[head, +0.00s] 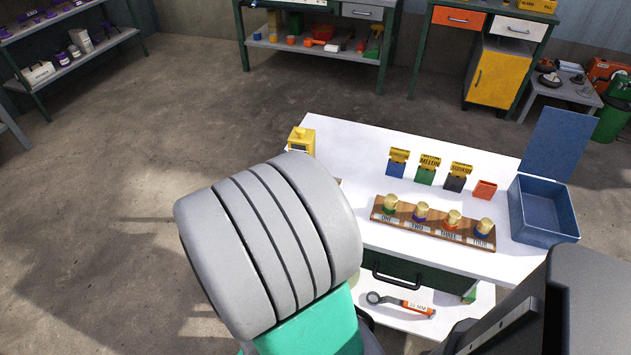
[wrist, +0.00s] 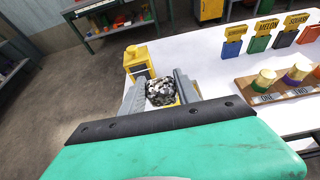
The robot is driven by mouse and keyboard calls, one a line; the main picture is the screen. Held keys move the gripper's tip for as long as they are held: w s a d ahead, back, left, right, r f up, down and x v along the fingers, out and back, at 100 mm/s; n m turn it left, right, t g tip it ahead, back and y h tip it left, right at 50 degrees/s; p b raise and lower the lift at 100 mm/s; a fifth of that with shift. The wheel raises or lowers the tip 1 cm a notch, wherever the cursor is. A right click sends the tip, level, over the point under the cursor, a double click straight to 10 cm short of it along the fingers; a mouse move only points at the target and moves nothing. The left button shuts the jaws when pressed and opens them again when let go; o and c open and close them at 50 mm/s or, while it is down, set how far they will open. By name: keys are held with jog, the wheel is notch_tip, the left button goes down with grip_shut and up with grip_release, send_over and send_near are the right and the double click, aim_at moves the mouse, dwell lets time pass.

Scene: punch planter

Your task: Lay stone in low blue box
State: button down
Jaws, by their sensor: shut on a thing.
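In the wrist view my gripper (wrist: 161,93) is shut on a speckled black-and-white stone (wrist: 160,91), which sits between its two grey fingers. The stone and the gripper are hidden behind my arm in the head view. The low blue box (head: 541,214) stands at the right end of the white table, with its lid (head: 555,143) raised at the back. The part of its inside that shows looks empty. The box is not in the wrist view.
On the white table (head: 350,138) are a wooden rack with several knobbed punches (head: 435,226), upright seed packets (head: 425,170), a small orange box (head: 485,189) and a yellow device (head: 301,140). White tabletop is clear behind the packets.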

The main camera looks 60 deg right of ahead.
jog(key=w+d+f+b, duration=0.1)
jog(key=w+d+f, duration=0.2)
jog(key=w+d+f+b, duration=0.2)
jog(key=w+d+f, duration=0.1)
jog(key=w+d+f+b, duration=0.1)
jog(key=w+d+f, duration=0.1)
jog(key=w+f, duration=0.1)
jog(key=shift+w+d+f, duration=0.35)
jog(key=shift+w+d, duration=0.05)
jog(key=shift+w, duration=0.2)
jog(key=shift+w+d+f+b, duration=0.15)
jog(key=shift+f+b, duration=0.65)
jog(key=shift+f, duration=0.85)
jog(key=shift+f, duration=0.2)
jog(key=c, duration=0.9)
grip_release()
